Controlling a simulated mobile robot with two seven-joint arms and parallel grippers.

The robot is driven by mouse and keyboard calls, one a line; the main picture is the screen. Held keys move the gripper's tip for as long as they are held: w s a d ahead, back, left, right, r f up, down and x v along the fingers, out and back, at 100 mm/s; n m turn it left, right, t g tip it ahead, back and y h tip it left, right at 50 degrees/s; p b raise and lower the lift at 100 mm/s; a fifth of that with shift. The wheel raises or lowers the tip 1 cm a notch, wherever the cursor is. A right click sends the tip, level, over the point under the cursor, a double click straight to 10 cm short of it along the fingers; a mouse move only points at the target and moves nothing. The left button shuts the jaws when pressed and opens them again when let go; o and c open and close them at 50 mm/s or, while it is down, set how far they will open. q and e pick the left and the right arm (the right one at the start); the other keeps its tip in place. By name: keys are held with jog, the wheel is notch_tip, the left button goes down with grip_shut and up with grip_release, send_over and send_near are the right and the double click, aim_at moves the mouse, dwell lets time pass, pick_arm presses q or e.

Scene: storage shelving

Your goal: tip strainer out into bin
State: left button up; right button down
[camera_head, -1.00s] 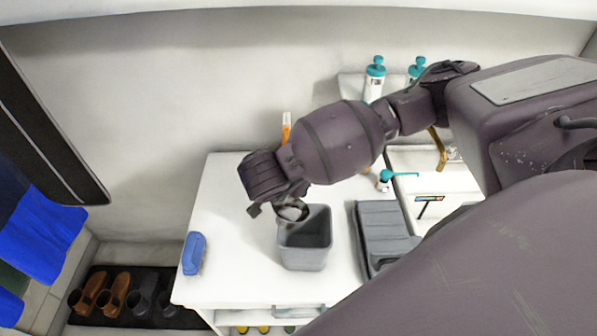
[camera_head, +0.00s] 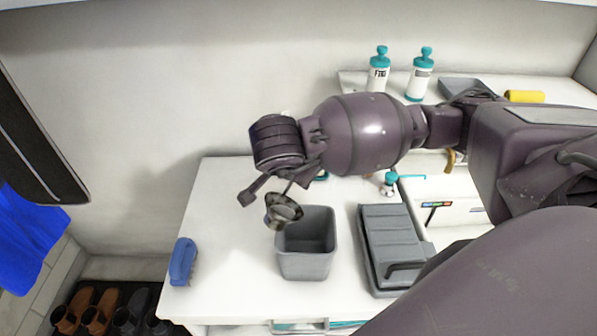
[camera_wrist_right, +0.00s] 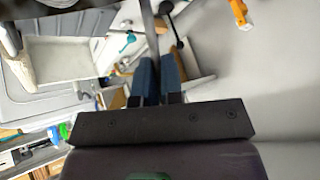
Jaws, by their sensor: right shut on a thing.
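The strainer (camera_head: 284,211), a small dark metal bowl on a thin handle, hangs tilted at the back left rim of the grey bin (camera_head: 305,266). It overlaps the rim in the head view; I cannot tell whether they touch. The open-topped bin stands upright on the white counter and looks empty where its inside shows. My right gripper (camera_head: 286,184) is above and behind the bin, shut on the strainer's handle. In the right wrist view its fingers (camera_wrist_right: 159,78) are close together at a thin grey bar. My left gripper is not in view.
A blue brush (camera_head: 183,261) lies at the left of the white counter (camera_head: 225,220). A grey lidded case (camera_head: 388,245) stands right of the bin. Two teal-capped bottles (camera_head: 378,72) (camera_head: 420,75) stand on the back shelf. The counter between brush and bin is clear.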

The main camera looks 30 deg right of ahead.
jog(key=shift+f+y+b, duration=0.3)
jog(key=shift+y+b, duration=0.2)
jog(key=shift+b, duration=0.4)
pick_arm(q)
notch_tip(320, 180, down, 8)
jog(key=b, duration=0.6)
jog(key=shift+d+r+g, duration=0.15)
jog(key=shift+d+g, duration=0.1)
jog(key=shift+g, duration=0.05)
pick_arm(e)
jog(key=d+f+m+t+y, duration=0.1)
jog(key=d+f+m+y, duration=0.2)
jog(key=f+y, duration=0.7)
jog(key=d+y, duration=0.1)
jog(key=y, duration=0.4)
jog(key=shift+f+m+y, duration=0.2)
jog(key=shift+m+y, duration=0.1)
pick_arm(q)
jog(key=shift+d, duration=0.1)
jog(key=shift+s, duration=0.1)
